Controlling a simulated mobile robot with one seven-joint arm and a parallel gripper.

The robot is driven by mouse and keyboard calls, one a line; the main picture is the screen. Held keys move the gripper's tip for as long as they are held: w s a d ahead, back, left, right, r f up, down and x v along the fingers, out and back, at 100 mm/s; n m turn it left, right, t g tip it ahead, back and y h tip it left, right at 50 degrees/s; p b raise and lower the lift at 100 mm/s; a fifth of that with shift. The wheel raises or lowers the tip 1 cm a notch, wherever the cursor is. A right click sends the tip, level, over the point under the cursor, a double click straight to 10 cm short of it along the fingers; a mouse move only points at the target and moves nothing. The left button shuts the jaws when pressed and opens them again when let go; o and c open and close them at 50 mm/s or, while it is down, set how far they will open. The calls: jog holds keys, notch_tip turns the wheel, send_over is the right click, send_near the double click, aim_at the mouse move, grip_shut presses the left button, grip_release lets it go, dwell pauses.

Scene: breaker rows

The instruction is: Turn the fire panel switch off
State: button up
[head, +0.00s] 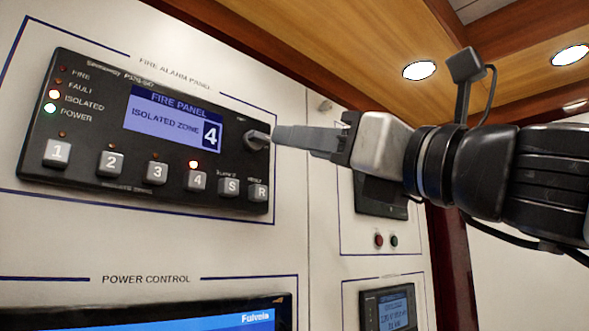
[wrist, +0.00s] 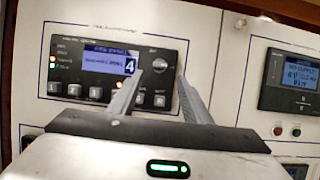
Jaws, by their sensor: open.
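The fire alarm panel (head: 100,131) is a black unit on a white wall at the left of the head view; it also shows in the wrist view (wrist: 75,75). Its screen (head: 172,122) reads "FIRE PANEL, ISOLATED ZONE 4". My gripper (head: 278,136) is at the knob's handle, coming from the right. In the wrist view my gripper (wrist: 173,72) is open, fingertips near the knob (wrist: 159,67). I cannot tell whether they touch it.
Numbered buttons (head: 112,163) run along the panel's lower edge. Lights are lit beside ISOLATED and POWER and above button 4. A power control screen (head: 150,318) is below. Another display (wrist: 290,78) and two small buttons (wrist: 286,131) are to the right.

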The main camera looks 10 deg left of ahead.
aim_at(263, 137)
jog(key=p+x, duration=0.1)
jog(key=x, duration=0.8)
jog(key=shift+w+a+p, duration=0.15)
jog(key=shift+w+p, duration=0.05)
jog(key=shift+p, duration=0.15)
jog(key=c, duration=1)
jog(key=shift+c, duration=0.2)
